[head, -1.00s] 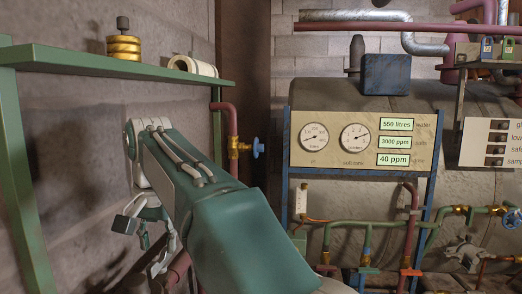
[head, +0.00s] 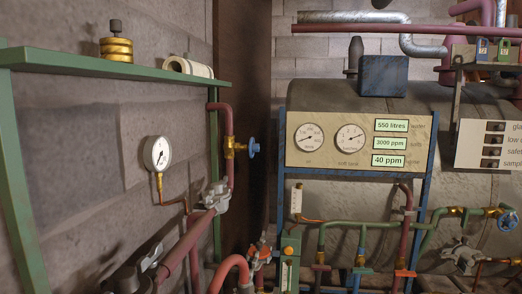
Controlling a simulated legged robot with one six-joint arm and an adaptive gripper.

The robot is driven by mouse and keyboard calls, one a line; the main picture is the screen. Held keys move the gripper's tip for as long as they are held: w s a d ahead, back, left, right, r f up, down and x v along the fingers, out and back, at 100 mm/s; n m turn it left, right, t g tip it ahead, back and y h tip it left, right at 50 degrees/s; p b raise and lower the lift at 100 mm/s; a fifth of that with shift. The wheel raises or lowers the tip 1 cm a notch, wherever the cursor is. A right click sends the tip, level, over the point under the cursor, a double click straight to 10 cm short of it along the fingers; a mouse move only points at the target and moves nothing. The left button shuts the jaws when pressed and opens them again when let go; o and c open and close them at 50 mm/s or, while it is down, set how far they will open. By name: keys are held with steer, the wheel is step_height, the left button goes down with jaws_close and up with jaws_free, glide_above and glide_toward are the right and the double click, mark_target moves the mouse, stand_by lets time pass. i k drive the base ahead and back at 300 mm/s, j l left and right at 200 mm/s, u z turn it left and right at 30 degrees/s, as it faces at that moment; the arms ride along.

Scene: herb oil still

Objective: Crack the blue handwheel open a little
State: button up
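A small blue handwheel (head: 254,148) is seen nearly edge-on in the head view, left of centre. It sits on the right side of a brass valve (head: 232,147) in a red vertical pipe (head: 229,175). A second blue handwheel (head: 509,219) is at the far right edge, on a green pipe with brass fittings. Nothing touches either wheel. How far either valve is open cannot be told. My gripper is not in view.
A round gauge (head: 157,153) stands by the left wall below a green shelf (head: 120,67). Red pipes (head: 185,245) and an orange-handled fitting (head: 260,250) are below. A gauge panel (head: 355,140) stands in front of the tank on the right. The space around the left wheel looks clear.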

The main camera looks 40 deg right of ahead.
mark_target(252, 148)
steer(key=k+l, duration=0.15)
steer(key=l, duration=0.15)
steer(key=k+l, duration=0.15)
steer(key=l, duration=0.2)
steer(key=k+l, duration=0.15)
steer(key=l, duration=0.15)
steer(key=k+l, duration=0.15)
steer(key=l, duration=0.2)
steer(key=i+l, duration=0.1)
steer(key=l, duration=0.35)
steer(key=i+l, duration=0.15)
steer(key=l, duration=0.3)
